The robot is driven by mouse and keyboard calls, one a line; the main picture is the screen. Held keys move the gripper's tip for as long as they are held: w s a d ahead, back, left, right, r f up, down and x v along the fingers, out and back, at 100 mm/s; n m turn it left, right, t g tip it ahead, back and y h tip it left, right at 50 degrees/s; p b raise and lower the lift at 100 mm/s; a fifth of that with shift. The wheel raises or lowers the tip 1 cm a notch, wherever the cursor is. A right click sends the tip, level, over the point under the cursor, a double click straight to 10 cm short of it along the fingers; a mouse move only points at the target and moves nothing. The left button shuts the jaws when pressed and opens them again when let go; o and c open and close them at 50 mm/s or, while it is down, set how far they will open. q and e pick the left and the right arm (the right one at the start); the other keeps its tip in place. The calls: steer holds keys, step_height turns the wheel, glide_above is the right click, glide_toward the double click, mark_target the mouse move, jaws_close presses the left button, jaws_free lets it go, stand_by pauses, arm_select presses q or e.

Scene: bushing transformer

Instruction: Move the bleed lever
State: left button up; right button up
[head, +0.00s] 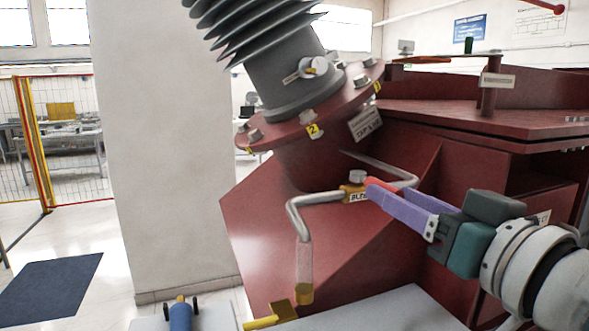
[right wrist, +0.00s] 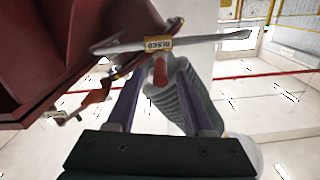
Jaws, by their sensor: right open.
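The bleed lever (head: 380,183) is a small red handle beside a bent metal pipe (head: 322,199) with a yellow BLEED tag (head: 352,194). My right gripper (head: 387,194), with purple fingers, reaches in from the right, its tips at the lever and partly overlapping it. In the right wrist view, the red lever (right wrist: 160,73) shows between the two spread fingers (right wrist: 161,80), below the BLEED tag (right wrist: 158,43). The jaws are open. I cannot tell whether either finger touches the lever. My left gripper is not in view.
The dark red transformer tank (head: 300,240) and its flange with the grey ribbed bushing (head: 290,70) stand close behind the pipe. A clear tube (head: 304,264) hangs below the pipe end. A pale tabletop (head: 380,312) lies below, with a blue tool (head: 181,314) at left.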

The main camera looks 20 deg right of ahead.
mark_target(370, 182)
steer(key=shift+w+a+p, duration=0.1)
steer(key=shift+w+p, duration=0.45)
steer(key=shift+w, duration=2)
steer(key=shift+c, duration=0.4)
jaws_close()
